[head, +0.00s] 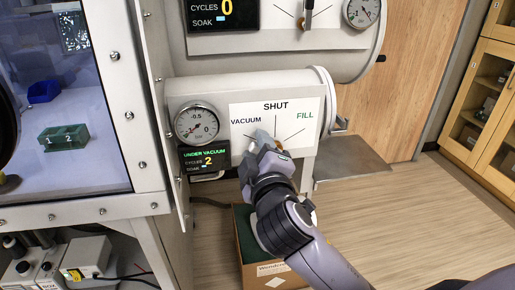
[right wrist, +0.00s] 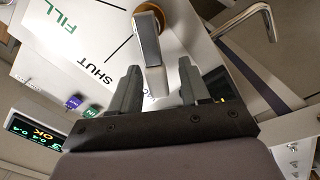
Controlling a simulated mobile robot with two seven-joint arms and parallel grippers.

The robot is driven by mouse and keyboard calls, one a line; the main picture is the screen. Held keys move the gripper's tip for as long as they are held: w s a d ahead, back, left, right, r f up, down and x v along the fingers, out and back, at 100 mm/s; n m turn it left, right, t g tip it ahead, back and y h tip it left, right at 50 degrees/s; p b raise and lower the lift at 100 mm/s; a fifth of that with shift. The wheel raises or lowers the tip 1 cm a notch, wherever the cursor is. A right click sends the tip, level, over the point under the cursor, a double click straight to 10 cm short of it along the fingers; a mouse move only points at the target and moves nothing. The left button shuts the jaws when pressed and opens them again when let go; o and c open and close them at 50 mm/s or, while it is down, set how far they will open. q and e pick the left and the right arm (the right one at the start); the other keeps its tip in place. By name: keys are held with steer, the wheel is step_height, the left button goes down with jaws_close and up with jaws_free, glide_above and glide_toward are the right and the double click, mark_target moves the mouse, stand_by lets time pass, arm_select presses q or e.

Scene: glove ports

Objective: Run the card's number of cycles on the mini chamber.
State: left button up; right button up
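The mini chamber (head: 245,87) is the lower pale cylinder. Its white panel (head: 305,107) reads VACUUM, SHUT and FILL. The gauge (head: 197,124) needle points to the lower left. The display (head: 204,160) reads UNDER VACUUM, CYCLES 2, with a SOAK line. The metal valve lever (right wrist: 150,50) points toward the VACUUM label, its tip between my fingers. My right gripper (head: 264,142) is at the lever. In the right wrist view its fingers (right wrist: 158,90) stand apart on either side of the lever, with visible gaps. My left gripper is out of view.
An upper chamber has its own display (head: 224,14) reading CYCLES 0, a lever (head: 306,14) and a gauge (head: 362,12). A glovebox window (head: 85,175) is at left, with a green block (head: 65,136) inside. A cardboard box (head: 272,272) stands below. Floor at right is clear.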

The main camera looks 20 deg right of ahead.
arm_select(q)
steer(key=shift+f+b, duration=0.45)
arm_select(e)
steer(key=v, duration=0.7)
stand_by(1.8)
